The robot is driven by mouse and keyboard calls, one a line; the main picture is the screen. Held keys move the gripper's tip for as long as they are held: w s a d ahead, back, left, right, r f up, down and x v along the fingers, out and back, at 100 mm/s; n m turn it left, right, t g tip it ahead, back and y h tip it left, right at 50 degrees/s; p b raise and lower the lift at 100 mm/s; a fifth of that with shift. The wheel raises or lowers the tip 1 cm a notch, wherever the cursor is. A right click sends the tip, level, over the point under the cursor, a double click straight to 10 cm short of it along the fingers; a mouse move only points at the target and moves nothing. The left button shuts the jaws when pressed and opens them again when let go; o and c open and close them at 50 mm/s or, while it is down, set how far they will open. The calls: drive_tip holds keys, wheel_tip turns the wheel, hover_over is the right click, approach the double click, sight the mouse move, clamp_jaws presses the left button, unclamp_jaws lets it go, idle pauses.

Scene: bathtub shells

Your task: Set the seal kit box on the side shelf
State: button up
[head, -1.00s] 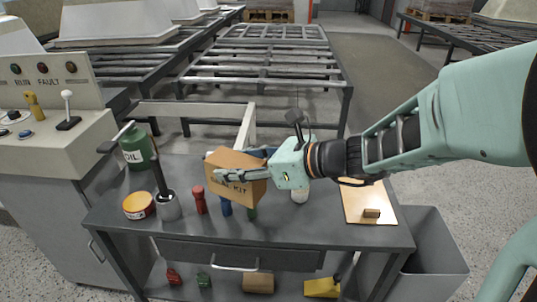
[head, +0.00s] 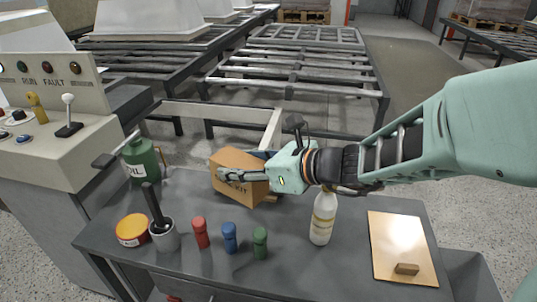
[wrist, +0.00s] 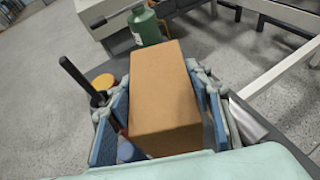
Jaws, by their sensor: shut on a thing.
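The seal kit box (head: 228,160) is a brown cardboard carton with dark lettering ending in "KIT", partly covered by a finger. My gripper (head: 243,176) is shut on it, over the back part of the grey workbench (head: 185,205). In the wrist view the box (wrist: 165,95) sits tilted between the two blue finger pads of my gripper (wrist: 160,115). I cannot tell whether its lower edge touches the bench top. No surface in view is clearly the side shelf.
A control console (head: 45,125) is at left.

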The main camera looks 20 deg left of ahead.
drive_tip(key=a+f+b, duration=0.1)
drive_tip(key=a+f, duration=0.1)
drive_tip(key=f, duration=0.1)
drive_tip(key=s+a+f+b, duration=0.1)
drive_tip(key=a+f+b, duration=0.1)
drive_tip(key=a+f, duration=0.1)
drive_tip(key=a+f+b, duration=0.1)
drive_tip(key=a+f, duration=0.2)
drive_tip(key=f, duration=0.1)
drive_tip(key=shift+s+f+b, duration=0.2)
drive_tip(key=shift+f+b, duration=0.1)
drive_tip(key=shift+r, duration=0.1)
drive_tip(key=o, duration=1.4)
